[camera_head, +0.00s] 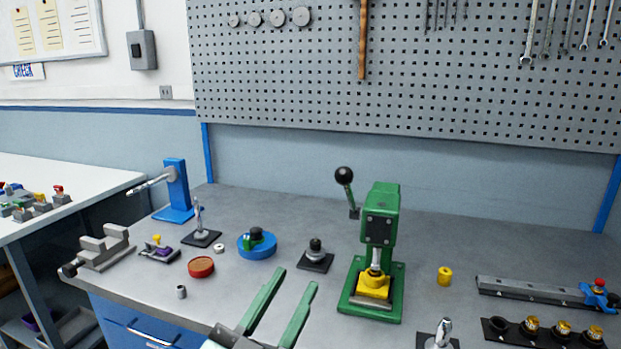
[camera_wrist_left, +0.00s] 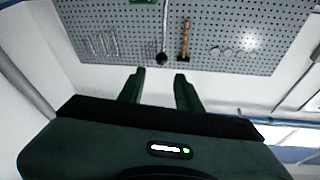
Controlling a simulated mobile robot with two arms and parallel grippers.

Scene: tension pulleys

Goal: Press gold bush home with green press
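The green press (camera_head: 381,240) stands on the bench, its black-knobbed lever (camera_head: 344,176) raised at the left. A yellow block (camera_head: 373,286) sits on its base under the ram; the ram's tip meets or nearly meets it, and I cannot tell whether a bush is there. A small yellow-gold cylinder (camera_head: 444,276), perhaps the gold bush, stands upright right of the press. My left gripper (camera_head: 297,279) is open and empty, in front and left of the press. Its two green fingers also show apart in the left wrist view (camera_wrist_left: 159,75). My right gripper is in neither view.
Left on the bench are a blue stand (camera_head: 177,190), a blue round fixture (camera_head: 257,245), a red-brown disc (camera_head: 201,267) and a grey vise (camera_head: 103,248). A dark post base (camera_head: 316,257) stands left of the press. A rail (camera_head: 530,291) and a black strip with gold-topped parts (camera_head: 545,333) lie right.

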